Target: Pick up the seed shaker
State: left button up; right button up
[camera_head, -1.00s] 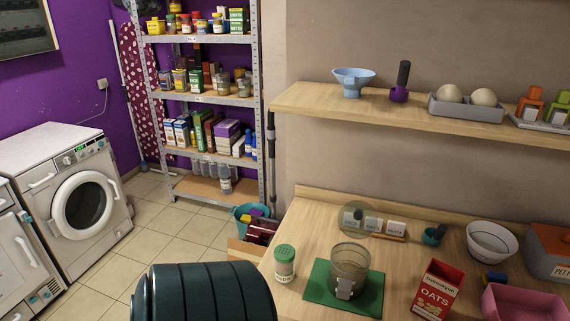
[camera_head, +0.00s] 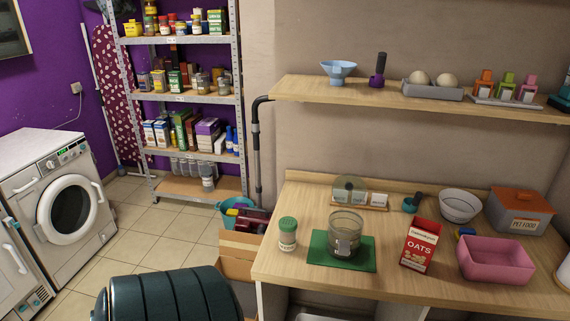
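The seed shaker (camera_head: 288,234) is a small pale jar with a green lid and lettering on its side. It stands upright on the wooden counter, near the counter's left end and just left of a green mat. Nothing touches it. Neither of my grippers shows in the head view.
On the counter, a green mat (camera_head: 365,258) bears a clear container (camera_head: 344,233). To the right are an oats box (camera_head: 420,246), a pink bin (camera_head: 496,260), a white bowl (camera_head: 460,206) and a pet food box (camera_head: 520,212). A dark ribbed barrel (camera_head: 170,296) stands in front at lower left.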

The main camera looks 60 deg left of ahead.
aim_at(287, 226)
jog(key=u, duration=2)
